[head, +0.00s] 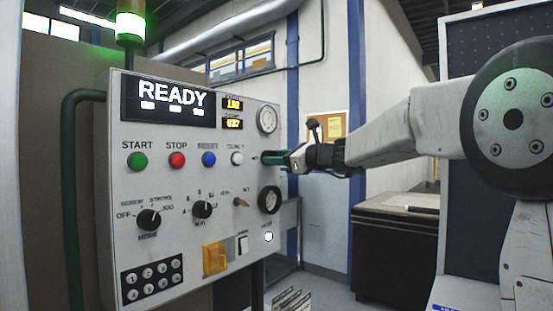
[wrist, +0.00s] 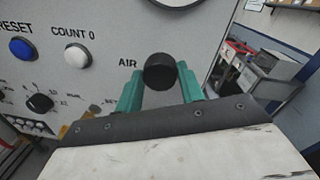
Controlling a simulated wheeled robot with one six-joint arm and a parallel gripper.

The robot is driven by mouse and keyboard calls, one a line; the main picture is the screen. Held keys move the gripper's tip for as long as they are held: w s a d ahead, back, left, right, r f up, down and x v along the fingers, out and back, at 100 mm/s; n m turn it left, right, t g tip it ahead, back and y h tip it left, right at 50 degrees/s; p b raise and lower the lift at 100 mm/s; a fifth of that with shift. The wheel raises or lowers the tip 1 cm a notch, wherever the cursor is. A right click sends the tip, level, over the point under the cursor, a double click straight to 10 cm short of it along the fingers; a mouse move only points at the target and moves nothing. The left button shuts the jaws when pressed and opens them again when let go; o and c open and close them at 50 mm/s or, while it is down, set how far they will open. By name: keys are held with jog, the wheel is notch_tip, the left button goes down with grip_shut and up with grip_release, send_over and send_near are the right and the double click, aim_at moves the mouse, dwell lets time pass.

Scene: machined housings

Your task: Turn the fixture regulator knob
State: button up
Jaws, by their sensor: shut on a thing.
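The regulator knob (wrist: 159,72) is a round black knob beside the label AIR in the wrist view. My gripper (wrist: 160,85) has its two green fingers on either side of the knob, shut on it. In the head view my gripper (head: 272,158) reaches the right part of the control panel (head: 185,265), below the upper gauge. The knob itself is hidden behind the fingers there.
The panel carries a READY display (head: 170,98), a green START button (head: 137,161), a red STOP button (head: 178,160), a blue button (head: 209,159) and a white button (head: 237,158). A mode knob (head: 149,219) and gauges (head: 268,120) are also on it. A dark bench (head: 395,245) stands behind my arm.

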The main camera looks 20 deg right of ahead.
jog(key=n, duration=0.6)
jog(key=n+h, duration=0.1)
jog(key=n, duration=1.3)
jog(key=shift+s+a+f+t+h, duration=0.15)
jog(key=shift+a+f+t+h, duration=0.15)
jog(key=shift+h, duration=0.1)
dwell(0.4)
jog(key=o, duration=1)
jog(key=shift+r, duration=0.1)
jog(key=shift+s+d, duration=0.1)
jog(key=v, duration=0.7)
jog(key=shift+s, duration=0.3)
